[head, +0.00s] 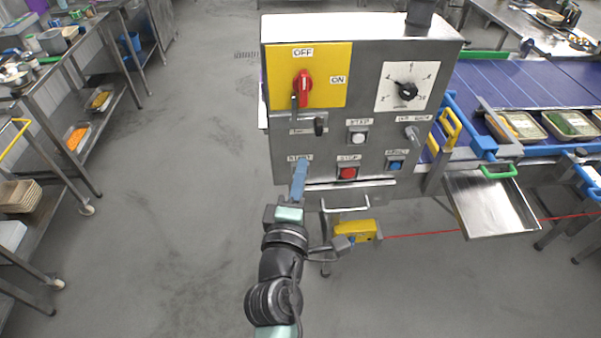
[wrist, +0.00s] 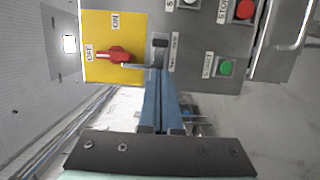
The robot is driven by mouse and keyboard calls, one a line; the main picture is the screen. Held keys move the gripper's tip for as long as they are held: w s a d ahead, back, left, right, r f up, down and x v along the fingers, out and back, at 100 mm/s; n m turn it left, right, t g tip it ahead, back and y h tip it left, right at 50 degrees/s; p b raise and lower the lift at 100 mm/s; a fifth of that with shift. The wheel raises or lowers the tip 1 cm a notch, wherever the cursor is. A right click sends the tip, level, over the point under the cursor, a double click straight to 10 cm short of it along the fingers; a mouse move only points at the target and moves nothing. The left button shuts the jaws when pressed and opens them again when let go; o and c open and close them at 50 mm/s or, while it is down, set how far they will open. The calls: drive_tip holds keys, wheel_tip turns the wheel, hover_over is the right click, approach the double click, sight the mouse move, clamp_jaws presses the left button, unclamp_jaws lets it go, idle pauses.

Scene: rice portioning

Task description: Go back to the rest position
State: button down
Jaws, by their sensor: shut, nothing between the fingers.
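My gripper (head: 301,166) is in front of the lower left of the grey control box (head: 340,125) in the head view. Its two blue fingers are together with nothing between them. In the wrist view the fingers (wrist: 160,82) point at the box, below the small black lever (wrist: 160,43). The green START button (wrist: 226,67) shows to their right, clear of the fingers; in the head view the fingers hide it. I cannot tell whether the fingertips touch the panel.
The box has a red rotary switch (head: 303,86) upright toward OFF, a black dial (head: 407,91), and red (head: 347,173) and blue (head: 396,166) buttons. A blue conveyor (head: 510,88) with food trays runs right. Steel shelving (head: 75,90) stands left. Floor (head: 190,170) between is clear.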

wheel_tip(320, 180, up, 20)
drive_tip(key=m+t+b, duration=0.3)
drive_tip(key=m+t, duration=0.1)
drive_tip(key=m, duration=0.5)
drive_tip(key=s+a+r+m+t+y+b, duration=0.1)
drive_tip(key=s+a+r+m+t+y, duration=0.1)
drive_tip(key=s+r, duration=0.5)
drive_tip(key=s+a+r+m+t+y+b, duration=0.1)
drive_tip(key=s+r+m+t, duration=0.3)
drive_tip(key=s+r, duration=0.4)
wheel_tip(320, 180, up, 6)
drive_tip(key=shift+s+a+f+y, duration=0.15)
drive_tip(key=shift+s+a+y, duration=0.2)
drive_tip(key=shift+y, duration=0.35)
drive_tip(key=c, duration=1.6)
unclamp_jaws()
drive_tip(key=shift+w, duration=0.1)
